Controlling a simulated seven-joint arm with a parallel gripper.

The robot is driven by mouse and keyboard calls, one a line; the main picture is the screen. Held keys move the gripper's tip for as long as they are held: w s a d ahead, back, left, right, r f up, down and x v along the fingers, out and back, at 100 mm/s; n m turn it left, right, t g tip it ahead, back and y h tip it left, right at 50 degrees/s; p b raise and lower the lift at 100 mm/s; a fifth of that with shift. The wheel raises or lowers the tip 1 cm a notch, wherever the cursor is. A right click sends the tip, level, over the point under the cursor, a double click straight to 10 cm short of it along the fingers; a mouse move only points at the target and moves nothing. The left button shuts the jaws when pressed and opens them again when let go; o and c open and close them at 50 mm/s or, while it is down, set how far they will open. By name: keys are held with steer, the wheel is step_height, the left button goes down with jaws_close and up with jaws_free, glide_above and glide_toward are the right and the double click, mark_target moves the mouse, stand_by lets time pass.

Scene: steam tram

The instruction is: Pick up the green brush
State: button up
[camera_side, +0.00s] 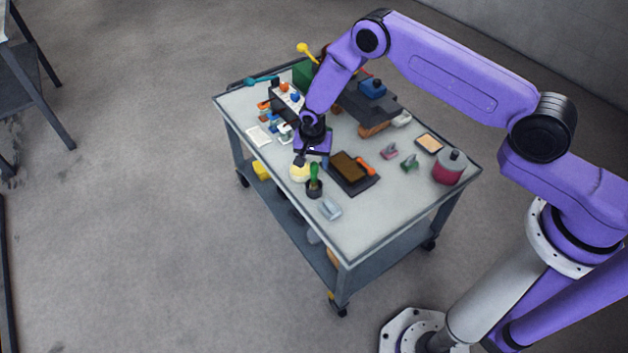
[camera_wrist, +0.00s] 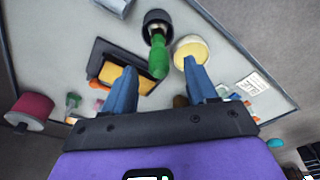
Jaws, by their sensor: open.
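The green brush (camera_side: 314,172) stands near the front-left edge of the cart top in the side view, handle up, its lower end in or on a dark round cup or base (camera_side: 314,190). In the wrist view the green handle (camera_wrist: 158,60) points toward me from the dark round base (camera_wrist: 157,20). My gripper (camera_wrist: 160,67) is open, with its two blue fingers apart and nothing held; the handle appears between the fingertips in the picture. In the side view my gripper (camera_side: 303,156) is above the cart, slightly behind and left of the brush. The gap to the handle is hard to judge.
A pale yellow round item (camera_wrist: 190,48) sits close beside the brush. A dark tray with a brown block (camera_side: 349,168) lies to its right, and a clear grey item (camera_side: 330,208) in front. A red-and-grey canister (camera_side: 449,168) stands at the right. The front corner of the cart top (camera_side: 350,240) is clear.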

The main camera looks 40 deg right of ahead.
mark_target(314, 170)
steer(key=shift+w+d+f, duration=0.1)
steer(key=shift+f, duration=1.2)
steer(key=shift+w+d+f, duration=0.1)
steer(key=shift+f, duration=1.2)
jaws_close()
